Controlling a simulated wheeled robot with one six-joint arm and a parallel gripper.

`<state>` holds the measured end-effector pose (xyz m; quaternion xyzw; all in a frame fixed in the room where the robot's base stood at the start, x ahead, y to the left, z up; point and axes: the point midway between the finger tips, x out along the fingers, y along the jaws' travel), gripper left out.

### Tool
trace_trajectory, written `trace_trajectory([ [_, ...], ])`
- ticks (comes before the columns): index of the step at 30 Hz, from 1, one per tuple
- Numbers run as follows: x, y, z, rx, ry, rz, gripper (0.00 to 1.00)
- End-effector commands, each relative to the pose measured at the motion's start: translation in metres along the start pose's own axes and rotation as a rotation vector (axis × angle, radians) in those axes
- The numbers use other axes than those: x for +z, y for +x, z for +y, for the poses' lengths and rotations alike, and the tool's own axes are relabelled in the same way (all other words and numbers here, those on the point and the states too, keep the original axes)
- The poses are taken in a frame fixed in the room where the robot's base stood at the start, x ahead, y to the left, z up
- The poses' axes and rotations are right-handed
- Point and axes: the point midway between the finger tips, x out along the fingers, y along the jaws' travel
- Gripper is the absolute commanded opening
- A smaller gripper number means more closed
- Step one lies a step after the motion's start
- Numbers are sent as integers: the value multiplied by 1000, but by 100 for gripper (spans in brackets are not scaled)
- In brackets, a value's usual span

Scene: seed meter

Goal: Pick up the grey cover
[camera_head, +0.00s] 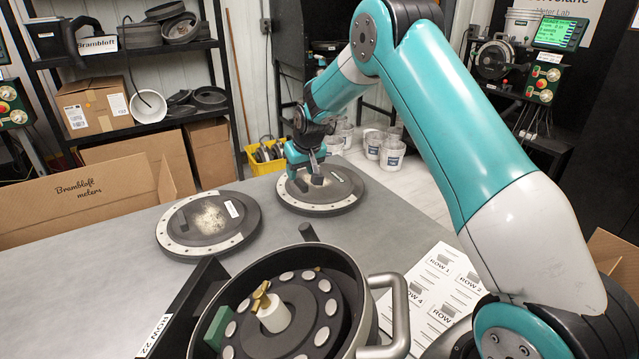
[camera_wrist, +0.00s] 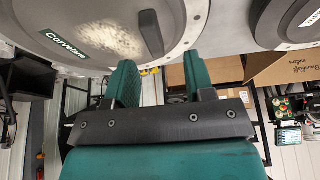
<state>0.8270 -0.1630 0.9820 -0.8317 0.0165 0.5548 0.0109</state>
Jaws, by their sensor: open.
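Two round grey covers with pale, dotted rims lie flat on the table.
An open round seed meter (camera_head: 300,258) with a metal handle stands at the table's front, beside a printed row sheet (camera_head: 430,290). Bare grey table (camera_head: 110,265) lies at left. Shelves (camera_head: 150,50), cardboard boxes (camera_head: 75,205), a yellow crate (camera_head: 262,165) and white buckets (camera_head: 391,153) stand beyond.

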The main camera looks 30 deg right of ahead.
Motion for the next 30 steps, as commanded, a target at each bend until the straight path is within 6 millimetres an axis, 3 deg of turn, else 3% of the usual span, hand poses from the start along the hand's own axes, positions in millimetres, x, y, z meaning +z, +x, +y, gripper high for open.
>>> trace_trajectory([
  [9,0,41,7,0,1,-1,49],
  [17,1,45,7,0,1,-1,49],
  [23,1,44,7,0,2,-1,3],
  [30,0,43,7,1,1,1,0],
])
